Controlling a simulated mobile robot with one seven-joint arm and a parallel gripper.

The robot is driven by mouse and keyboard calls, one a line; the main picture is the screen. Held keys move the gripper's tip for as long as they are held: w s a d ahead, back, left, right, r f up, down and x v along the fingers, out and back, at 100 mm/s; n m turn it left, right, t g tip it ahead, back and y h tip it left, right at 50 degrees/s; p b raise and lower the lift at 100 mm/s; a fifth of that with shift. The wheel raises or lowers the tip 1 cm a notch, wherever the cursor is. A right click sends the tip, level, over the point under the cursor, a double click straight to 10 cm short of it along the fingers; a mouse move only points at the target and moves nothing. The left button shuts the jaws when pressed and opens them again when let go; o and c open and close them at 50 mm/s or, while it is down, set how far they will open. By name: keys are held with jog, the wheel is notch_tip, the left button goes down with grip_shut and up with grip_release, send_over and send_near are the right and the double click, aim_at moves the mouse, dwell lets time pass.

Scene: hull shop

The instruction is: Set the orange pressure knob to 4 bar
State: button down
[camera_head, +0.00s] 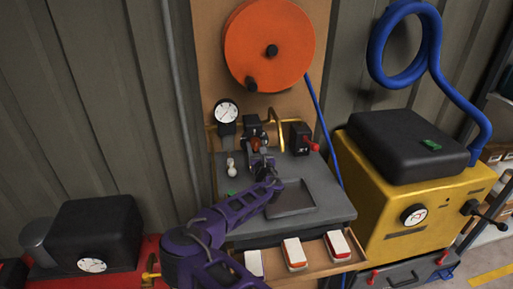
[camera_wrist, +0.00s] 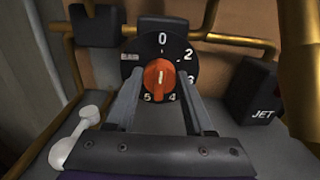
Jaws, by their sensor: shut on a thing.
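The orange pressure knob (camera_wrist: 160,78) sits at the centre of a round black dial (camera_wrist: 138,70) in the wrist view. The dial reads BAR, with 0 at the top, 2 and 3 on the right, 4 at lower right and 5 at lower left. The knob's pale line looks near upright, in line with the 0. My gripper (camera_wrist: 161,88) has one finger on each side of the knob and is shut on it. In the head view the knob (camera_head: 255,144) shows small, with my gripper (camera_head: 257,158) against it and partly hiding the dial.
A pressure gauge (camera_head: 227,111) stands left of the dial. A black JET box (camera_head: 300,138) with a red lever is at right; brass pipes (camera_wrist: 230,41) run close around. An orange reel (camera_head: 285,40) hangs above. The grey bench (camera_head: 325,197) has a recessed tray.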

jog(key=shift+d+f+m+b, duration=0.15)
jog(key=shift+m+b, duration=2.35)
jog(key=shift+m, duration=4.9)
jog(key=shift+a+f+m+b, duration=0.2)
jog(key=shift+m+b, duration=2.25)
jog(key=shift+m, duration=4.95)
jog(key=shift+c, duration=1.4)
grip_release()
